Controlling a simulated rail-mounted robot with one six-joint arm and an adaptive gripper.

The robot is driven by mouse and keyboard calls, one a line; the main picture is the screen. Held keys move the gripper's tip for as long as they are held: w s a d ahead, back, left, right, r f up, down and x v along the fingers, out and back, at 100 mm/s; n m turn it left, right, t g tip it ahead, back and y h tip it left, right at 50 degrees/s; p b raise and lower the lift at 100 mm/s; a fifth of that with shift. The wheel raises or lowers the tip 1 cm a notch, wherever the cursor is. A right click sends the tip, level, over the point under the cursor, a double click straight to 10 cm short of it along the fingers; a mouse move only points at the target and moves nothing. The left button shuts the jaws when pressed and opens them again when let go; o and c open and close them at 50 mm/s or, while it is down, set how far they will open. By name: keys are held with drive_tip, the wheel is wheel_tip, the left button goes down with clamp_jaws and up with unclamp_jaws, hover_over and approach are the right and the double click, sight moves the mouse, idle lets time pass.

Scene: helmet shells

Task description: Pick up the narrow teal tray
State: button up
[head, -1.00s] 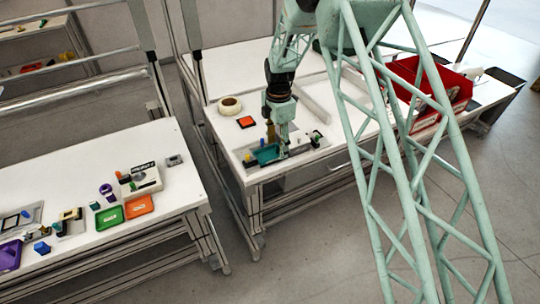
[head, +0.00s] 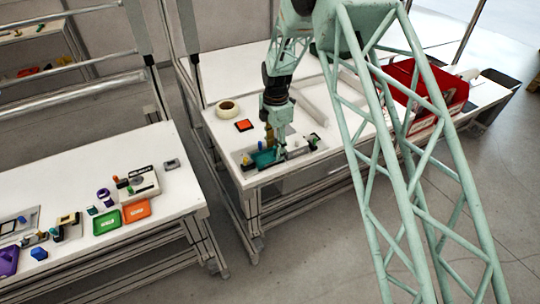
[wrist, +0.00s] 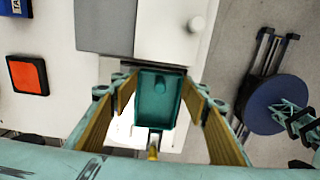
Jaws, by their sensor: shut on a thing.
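The narrow teal tray (head: 264,158) is near the front left of the far white table in the head view. In the wrist view the tray (wrist: 157,112) lies between my two brown-yellow fingers, with a small round teal knob in it. My gripper (wrist: 160,98) is shut on the tray, one finger along each long side. In the head view my gripper (head: 273,147) points down at the tray, and its fingers hide part of it. I cannot tell whether the tray is clear of the surface beneath it.
An orange-red square (head: 244,125) and a tape roll (head: 228,107) lie behind the tray. A red bin (head: 425,88) stands to the right. Another white table (head: 150,150) at left holds green (head: 107,221) and orange trays (head: 137,210). A gap separates the tables.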

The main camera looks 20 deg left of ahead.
drive_tip(key=shift+r, duration=0.15)
drive_tip(key=shift+r+p, duration=0.4)
drive_tip(key=shift+r, duration=4.5)
